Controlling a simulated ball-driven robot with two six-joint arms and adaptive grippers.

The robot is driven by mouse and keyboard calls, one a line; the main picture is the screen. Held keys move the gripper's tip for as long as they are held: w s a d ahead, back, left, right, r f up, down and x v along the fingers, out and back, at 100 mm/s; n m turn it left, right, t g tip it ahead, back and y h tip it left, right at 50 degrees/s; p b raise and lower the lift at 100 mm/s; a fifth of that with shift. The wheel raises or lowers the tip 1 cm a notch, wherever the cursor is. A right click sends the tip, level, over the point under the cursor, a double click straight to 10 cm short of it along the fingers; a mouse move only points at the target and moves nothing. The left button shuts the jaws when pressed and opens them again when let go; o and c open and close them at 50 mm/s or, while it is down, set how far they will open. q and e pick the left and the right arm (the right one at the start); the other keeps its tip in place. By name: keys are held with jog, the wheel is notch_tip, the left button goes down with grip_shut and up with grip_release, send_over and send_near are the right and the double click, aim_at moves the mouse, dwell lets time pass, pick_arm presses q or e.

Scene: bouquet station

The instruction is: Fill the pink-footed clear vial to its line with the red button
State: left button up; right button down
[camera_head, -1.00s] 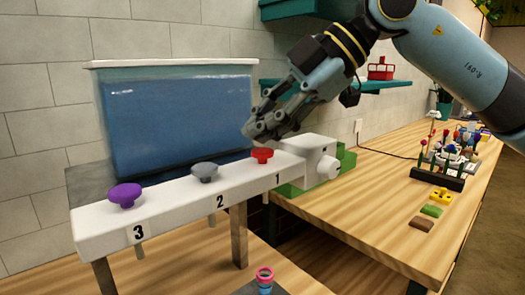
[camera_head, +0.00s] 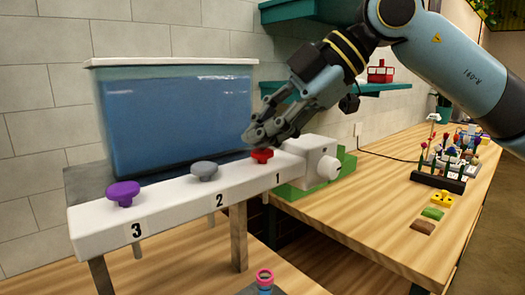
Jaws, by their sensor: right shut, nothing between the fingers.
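The red button (camera_head: 262,157) is on the white dispenser bar above the number 1. My right gripper (camera_head: 257,137) is shut and empty, its fingertips right at the top of the red button; I cannot tell whether they touch or press it. A small vial-like object with a pink ring (camera_head: 264,274) and blue below it stands at the bottom edge, below and in front of the bar. It is cut off by the frame, so its foot and fill line are hidden. My left gripper is not in view.
The white bar (camera_head: 180,201) also carries a grey button (camera_head: 204,172) and a purple button (camera_head: 123,193). A clear tank of blue liquid (camera_head: 180,120) stands behind. A wooden table (camera_head: 370,215) at right holds a flower rack (camera_head: 438,180) and small coloured blocks. Teal shelves (camera_head: 385,88) hang on the wall.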

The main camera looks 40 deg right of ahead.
aim_at(262, 152)
jog(key=shift+f, duration=0.35)
jog(key=shift+r, duration=0.15)
dwell(0.4)
jog(key=shift+r+p, duration=0.6)
jog(key=shift+r, duration=0.3)
jog(key=shift+r, duration=0.1)
notch_tip(262, 152, up, 5)
jog(key=p, duration=0.4)
dwell(1.4)
